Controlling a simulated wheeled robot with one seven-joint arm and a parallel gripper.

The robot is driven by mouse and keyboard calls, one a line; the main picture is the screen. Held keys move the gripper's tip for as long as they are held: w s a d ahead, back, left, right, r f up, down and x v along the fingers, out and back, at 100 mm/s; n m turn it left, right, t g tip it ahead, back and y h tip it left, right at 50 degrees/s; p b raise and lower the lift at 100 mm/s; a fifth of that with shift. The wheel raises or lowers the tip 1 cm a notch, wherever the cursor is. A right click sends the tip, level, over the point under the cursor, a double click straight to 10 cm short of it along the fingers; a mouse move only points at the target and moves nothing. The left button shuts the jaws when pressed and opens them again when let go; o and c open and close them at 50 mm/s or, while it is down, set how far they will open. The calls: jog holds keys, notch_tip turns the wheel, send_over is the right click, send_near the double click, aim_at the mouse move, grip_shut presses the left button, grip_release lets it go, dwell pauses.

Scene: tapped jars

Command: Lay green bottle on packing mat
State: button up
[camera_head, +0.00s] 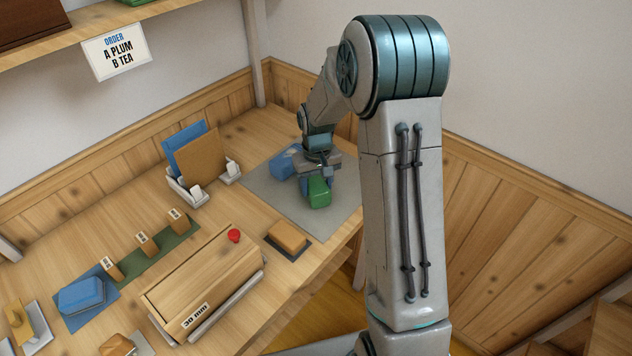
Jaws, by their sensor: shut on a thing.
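The green bottle (319,193) is at my gripper (317,178), at the right part of a flat grey mat (262,188), which looks like the packing mat. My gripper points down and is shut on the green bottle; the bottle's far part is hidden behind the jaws. The bottle appears to lie on its side. I cannot tell whether it touches the mat or is just above it. A blue object (284,163) lies on the mat behind and left of my gripper, partly hidden by it.
A holder (186,193) with blue and brown panels stands left of the mat. An orange-brown block (288,236) on a dark pad is in front. A wooden box (205,280) marked 30 mm, a red knob (234,236), labelled wooden blocks (144,242) and a blue object (82,295) are further left.

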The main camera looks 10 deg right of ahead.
jog(key=o, duration=1.1)
notch_tip(320, 180, up, 14)
jog(key=shift+f, duration=0.1)
jog(key=shift+s, duration=0.1)
